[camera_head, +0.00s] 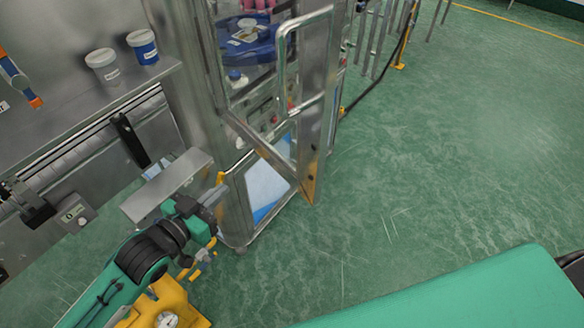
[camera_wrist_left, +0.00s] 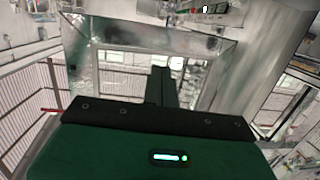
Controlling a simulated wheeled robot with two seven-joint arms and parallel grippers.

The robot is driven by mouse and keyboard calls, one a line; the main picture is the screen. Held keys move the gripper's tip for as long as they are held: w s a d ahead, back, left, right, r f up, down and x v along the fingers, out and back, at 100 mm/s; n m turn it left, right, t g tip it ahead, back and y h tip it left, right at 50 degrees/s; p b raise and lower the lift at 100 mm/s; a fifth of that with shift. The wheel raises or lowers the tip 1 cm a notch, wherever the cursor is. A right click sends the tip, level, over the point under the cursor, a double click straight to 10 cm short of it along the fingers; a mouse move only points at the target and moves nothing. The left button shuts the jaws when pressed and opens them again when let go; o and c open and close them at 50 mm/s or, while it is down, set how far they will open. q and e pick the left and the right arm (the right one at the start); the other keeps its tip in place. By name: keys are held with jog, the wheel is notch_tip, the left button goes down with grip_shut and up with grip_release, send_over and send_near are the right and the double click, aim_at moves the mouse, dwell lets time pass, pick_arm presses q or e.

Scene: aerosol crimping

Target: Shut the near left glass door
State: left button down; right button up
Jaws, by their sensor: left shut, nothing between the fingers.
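The near left glass door (camera_head: 312,118) is a metal-framed pane with a long bar handle (camera_head: 282,80). In the head view it stands swung out from the machine cabinet (camera_head: 236,205), its lower rail running slantwise to a corner over the floor. My left gripper (camera_head: 214,196) is low at the left of the cabinet's front, below and left of the handle and apart from it. Its fingers are shut and empty; they also show as a dark narrow pair in the left wrist view (camera_wrist_left: 161,86). My right gripper is not in view.
A flat metal plate (camera_head: 165,185) juts out near my left gripper. Green floor (camera_head: 430,150) right of the door is clear.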

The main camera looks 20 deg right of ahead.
pick_arm(q)
jog(key=s+d+r+m+g+h, duration=0.3)
jog(key=s+r+h, duration=0.1)
jog(key=s+r, duration=0.55)
jog(key=p, duration=0.4)
send_near(305, 157)
jog(key=x, duration=0.5)
jog(key=shift+w+d+r, duration=0.1)
jog(key=shift+w+d, duration=0.05)
jog(key=shift+d, duration=0.1)
jog(key=shift+w+d, duration=0.3)
jog(key=shift+d, duration=0.25)
